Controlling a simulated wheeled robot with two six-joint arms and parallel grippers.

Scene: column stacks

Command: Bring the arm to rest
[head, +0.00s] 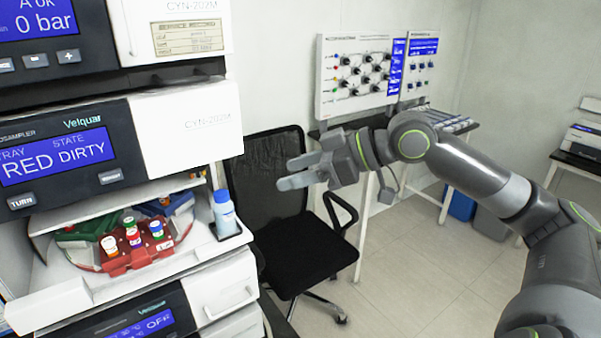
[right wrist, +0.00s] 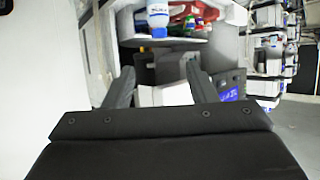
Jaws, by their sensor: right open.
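My right arm (head: 490,180) comes in from the right in the head view. My right gripper (head: 290,172) hangs in the air in front of the black office chair, to the right of the instrument stack. Its two fingers are apart with nothing between them. In the right wrist view the open fingers (right wrist: 160,85) point toward the stack, where the bottle and tray show beyond them. My left gripper is in neither view.
The autosampler tray (head: 115,262) holds several capped vials. A blue-capped bottle (head: 223,210) stands on the ledge at its right. A black chair (head: 270,240) stands behind my gripper. A bench (head: 440,122) with a valve panel (head: 355,75) is farther back. The floor at right is clear.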

